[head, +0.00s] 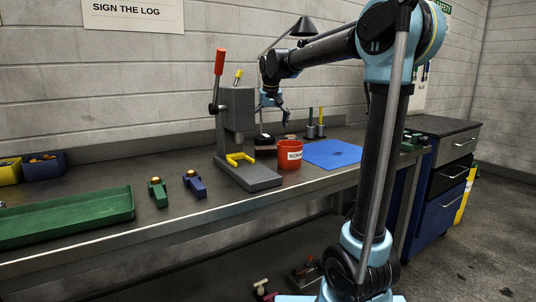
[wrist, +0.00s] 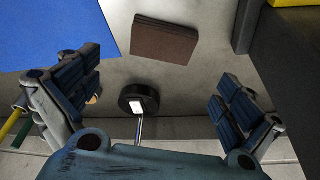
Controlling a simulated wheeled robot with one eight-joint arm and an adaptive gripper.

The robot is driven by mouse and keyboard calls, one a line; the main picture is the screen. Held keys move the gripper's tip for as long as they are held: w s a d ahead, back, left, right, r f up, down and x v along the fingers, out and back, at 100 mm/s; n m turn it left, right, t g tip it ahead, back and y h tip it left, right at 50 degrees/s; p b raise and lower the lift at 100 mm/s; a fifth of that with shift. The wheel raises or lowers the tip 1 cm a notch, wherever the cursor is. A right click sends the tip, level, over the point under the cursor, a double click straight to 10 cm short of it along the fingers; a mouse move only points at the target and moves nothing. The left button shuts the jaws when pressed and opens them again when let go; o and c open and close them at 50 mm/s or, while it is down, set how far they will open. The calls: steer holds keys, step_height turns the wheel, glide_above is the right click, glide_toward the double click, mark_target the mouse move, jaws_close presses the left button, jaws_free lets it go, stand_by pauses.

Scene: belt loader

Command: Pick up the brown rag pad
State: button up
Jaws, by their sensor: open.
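The brown rag pad (wrist: 165,41) is a flat, square-looking pad lying on the grey bench top, in the upper middle of the wrist view. In the head view I cannot make it out clearly behind the press and the red tub. My gripper (wrist: 152,98) is open and empty, its two dark blue fingers wide apart at left and right of the wrist view. The pad shows beyond the fingertips, untouched. In the head view my gripper (head: 271,100) hangs above the bench behind the press.
A black round base (wrist: 138,99) with a thin rod stands near the pad. The blue mat (head: 332,153) lies to the right in the head view, beside the red tub (head: 289,156). The grey press (head: 240,130) stands to the left. A block wall runs close behind.

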mark_target(267, 147)
steer(key=x, duration=1.1)
steer(key=shift+a, duration=0.15)
steer(key=c, duration=0.9)
steer(key=shift+o, duration=0.2)
step_height(267, 147, up, 10)
steer(key=o, duration=0.4)
steer(key=shift+c, duration=1.1)
